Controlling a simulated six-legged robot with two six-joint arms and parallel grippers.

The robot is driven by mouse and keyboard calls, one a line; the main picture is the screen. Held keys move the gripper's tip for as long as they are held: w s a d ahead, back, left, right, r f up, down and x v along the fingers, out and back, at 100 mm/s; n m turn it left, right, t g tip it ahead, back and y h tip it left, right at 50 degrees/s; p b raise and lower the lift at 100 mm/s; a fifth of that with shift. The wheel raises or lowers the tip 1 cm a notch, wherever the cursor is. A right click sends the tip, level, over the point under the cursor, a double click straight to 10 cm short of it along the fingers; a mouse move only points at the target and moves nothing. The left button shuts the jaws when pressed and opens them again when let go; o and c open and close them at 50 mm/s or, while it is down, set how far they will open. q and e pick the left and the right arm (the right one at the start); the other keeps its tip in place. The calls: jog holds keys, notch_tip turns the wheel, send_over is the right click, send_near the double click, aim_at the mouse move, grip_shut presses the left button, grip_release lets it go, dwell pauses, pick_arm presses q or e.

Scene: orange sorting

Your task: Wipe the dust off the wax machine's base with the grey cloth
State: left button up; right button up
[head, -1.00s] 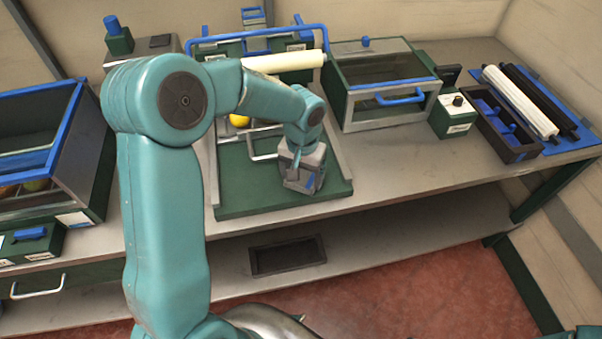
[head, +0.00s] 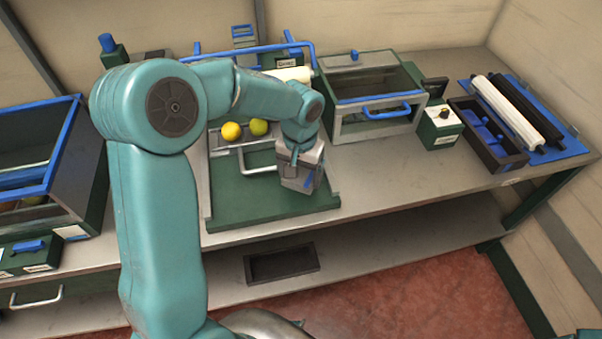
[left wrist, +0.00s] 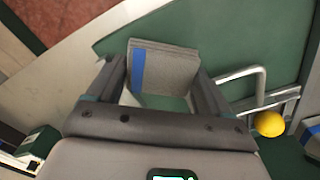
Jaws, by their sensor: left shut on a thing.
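The wax machine's green base (head: 240,208) lies on the bench in the middle of the head view, and it also fills the upper part of the left wrist view (left wrist: 225,40). My left gripper (head: 300,182) is over the right part of this base, pointing down. It is shut on the grey cloth (left wrist: 172,70), a folded pad with a blue stripe, which sits between the two fingers in the left wrist view. The cloth is low at the base; I cannot tell whether it touches. No dust can be made out. My right gripper is not in view.
Two yellow-green fruits (head: 244,130) rest on the machine behind a metal handle (head: 258,168). A white roller (head: 291,74) lies further back. A glass-topped box (head: 376,113) stands to the right. A dark tray (head: 282,264) sits on the lower shelf.

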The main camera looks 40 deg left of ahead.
pick_arm(q)
jog(key=shift+s+r+p, duration=0.2)
jog(key=shift+r+p, duration=0.3)
jog(key=shift+r, duration=0.95)
jog(key=shift+w+p, duration=0.25)
jog(key=shift+p, duration=0.05)
jog(key=shift+s, duration=0.2)
jog(key=shift+w, duration=0.15)
